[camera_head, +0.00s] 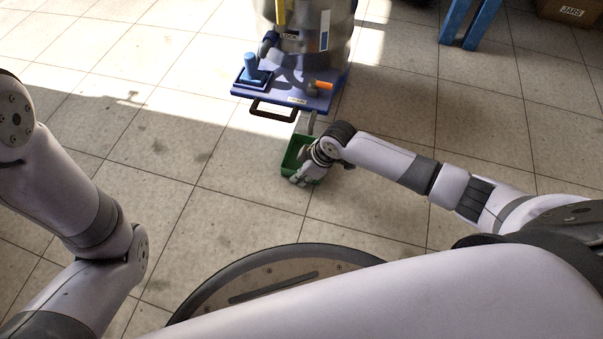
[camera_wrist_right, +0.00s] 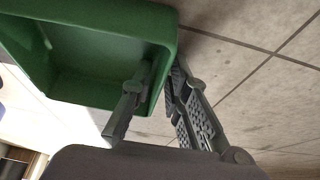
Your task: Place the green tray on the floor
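The green tray (camera_head: 292,153) is in front of the blue cart in the head view, partly hidden by my right gripper (camera_head: 303,177). In the right wrist view the tray (camera_wrist_right: 110,30) fills the upper left. My right gripper (camera_wrist_right: 160,92) has one finger inside the tray and the other outside, with the tray's side wall between them. It is shut on that wall. The inside of the tray that shows looks empty. I cannot tell whether the tray's bottom touches the floor. My left arm shows at the left, but its gripper is out of view.
A blue cart (camera_head: 290,97) with a black handle, a blue part and an orange-handled item stands just beyond the tray. Blue legs (camera_head: 470,25) and a cardboard box (camera_head: 570,10) are at the far right. The tiled floor (camera_head: 215,170) is clear left of the tray.

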